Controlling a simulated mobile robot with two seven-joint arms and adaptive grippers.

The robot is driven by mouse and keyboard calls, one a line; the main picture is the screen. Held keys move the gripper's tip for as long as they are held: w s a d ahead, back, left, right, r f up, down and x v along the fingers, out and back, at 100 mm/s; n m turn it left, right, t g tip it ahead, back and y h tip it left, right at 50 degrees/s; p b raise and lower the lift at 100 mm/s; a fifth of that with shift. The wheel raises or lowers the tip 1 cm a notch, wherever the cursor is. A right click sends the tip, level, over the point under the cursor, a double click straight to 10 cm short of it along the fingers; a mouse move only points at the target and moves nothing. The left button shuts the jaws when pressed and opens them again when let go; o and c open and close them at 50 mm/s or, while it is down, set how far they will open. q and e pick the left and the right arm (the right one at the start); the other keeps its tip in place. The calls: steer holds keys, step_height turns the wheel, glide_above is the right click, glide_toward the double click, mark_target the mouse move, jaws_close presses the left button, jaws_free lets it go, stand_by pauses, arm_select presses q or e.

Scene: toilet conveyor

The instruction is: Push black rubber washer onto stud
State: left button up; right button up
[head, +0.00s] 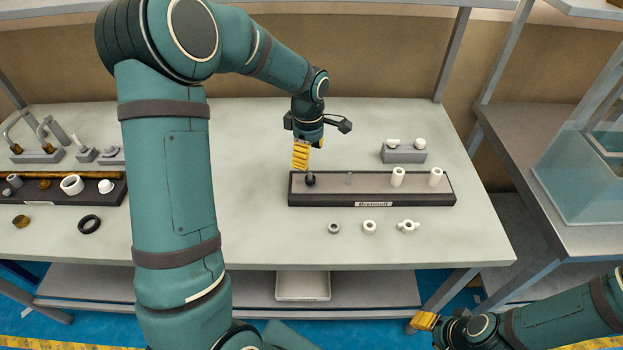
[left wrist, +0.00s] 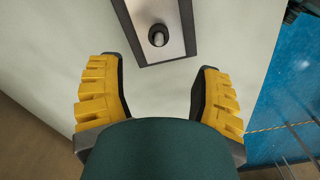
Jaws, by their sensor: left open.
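A long dark tray (head: 375,200) with a grey top lies on the table. A dark stud with a black part around it, seemingly the black rubber washer (head: 310,179), stands at the tray's left end. In the left wrist view the stud (left wrist: 158,39) shows a light tip with black around it; I cannot tell how far down the washer sits. My left gripper (head: 301,158) is open and empty, just above and behind that end of the tray. Its two yellow fingers are spread in the left wrist view (left wrist: 159,66). My right gripper (head: 425,321) is low at the right, away from the tray.
A bare stud (head: 348,179) and white cylinders (head: 397,176) stand along the tray. A grey nut (head: 334,228), white ring (head: 369,227) and white wing piece (head: 408,226) lie in front. A grey block (head: 404,154) sits behind. A larger black ring (head: 89,224) lies left.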

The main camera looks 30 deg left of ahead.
mark_target(310, 177)
arm_select(q)
step_height(310, 177, down, 9)
steer(key=shift+w+d+f+b, duration=0.1)
steer(key=shift+w+d+b, duration=0.05)
steer(key=shift+b, duration=0.35)
steer(key=c, duration=0.9)
steer(key=shift+c, duration=0.3)
step_height(310, 177, up, 10)
steer(key=shift+f+p, duration=0.2)
steer(key=shift+p, duration=0.4)
steer(key=shift+f+b, duration=0.25)
steer(key=shift+b, duration=0.15)
steer(key=shift+n, duration=0.9)
steer(key=shift+f+b, duration=1.65)
steer(key=shift+f, duration=0.45)
